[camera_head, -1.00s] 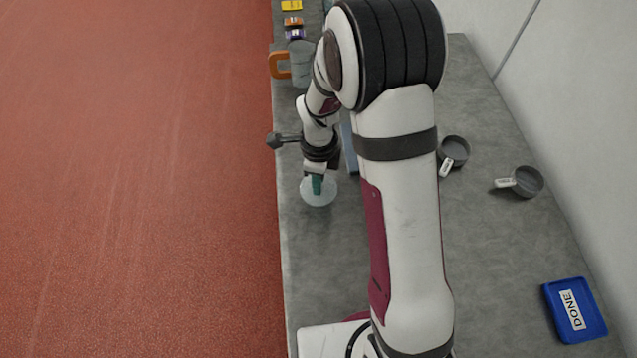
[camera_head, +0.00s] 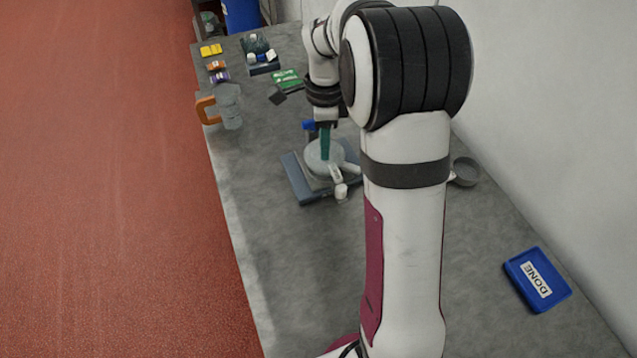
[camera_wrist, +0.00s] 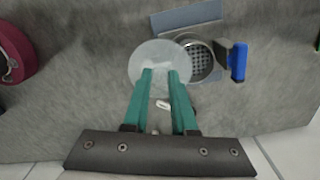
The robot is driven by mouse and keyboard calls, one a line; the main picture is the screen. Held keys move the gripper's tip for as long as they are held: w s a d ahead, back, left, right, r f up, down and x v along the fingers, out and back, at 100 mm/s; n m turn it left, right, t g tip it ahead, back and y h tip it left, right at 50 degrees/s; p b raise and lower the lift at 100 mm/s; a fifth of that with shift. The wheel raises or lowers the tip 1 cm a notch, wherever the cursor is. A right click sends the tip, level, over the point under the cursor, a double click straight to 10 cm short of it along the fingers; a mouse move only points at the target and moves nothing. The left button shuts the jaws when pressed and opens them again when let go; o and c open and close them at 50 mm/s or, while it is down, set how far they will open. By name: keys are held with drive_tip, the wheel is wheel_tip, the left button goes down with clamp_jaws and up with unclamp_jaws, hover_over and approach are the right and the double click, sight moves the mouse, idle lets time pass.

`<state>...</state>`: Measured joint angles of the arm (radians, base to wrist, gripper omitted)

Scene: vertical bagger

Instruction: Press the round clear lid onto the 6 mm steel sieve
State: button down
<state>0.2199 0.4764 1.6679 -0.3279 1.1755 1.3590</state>
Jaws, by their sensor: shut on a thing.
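The round clear lid (camera_wrist: 150,52) is held by my gripper (camera_wrist: 160,72), whose two green fingers are shut on its middle. In the head view the lid (camera_head: 313,158) is below my gripper (camera_head: 325,157), over a dark blue-grey stand (camera_head: 298,182). In the wrist view a round steel sieve (camera_wrist: 203,62) with a perforated floor sits right of the lid. The lid overlaps the sieve's left edge and is off-centre from it. I cannot tell whether they touch. The sieve's size marking is not readable.
A blue-handled clamp (camera_wrist: 238,62) stands close to the sieve's right side. A grey round pan (camera_head: 465,172) lies right of my arm, and a blue DONE tray (camera_head: 538,280) lies front right. A jug with an orange handle (camera_head: 228,105) stands at the left edge. The front bench is clear.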

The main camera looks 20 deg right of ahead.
drive_tip(key=w+d+r, duration=0.2)
drive_tip(key=w+d, duration=0.1)
drive_tip(key=w, duration=0.2)
drive_tip(key=shift+w+a+f, duration=0.1)
drive_tip(key=shift+w+f, duration=0.1)
drive_tip(key=shift+f, duration=1.4)
drive_tip(key=shift+w+f, duration=0.15)
drive_tip(key=shift+f, duration=1.45)
drive_tip(key=shift+f, duration=0.55)
drive_tip(key=shift+c, duration=1.2)
unclamp_jaws()
wheel_tip(320, 180, up, 7)
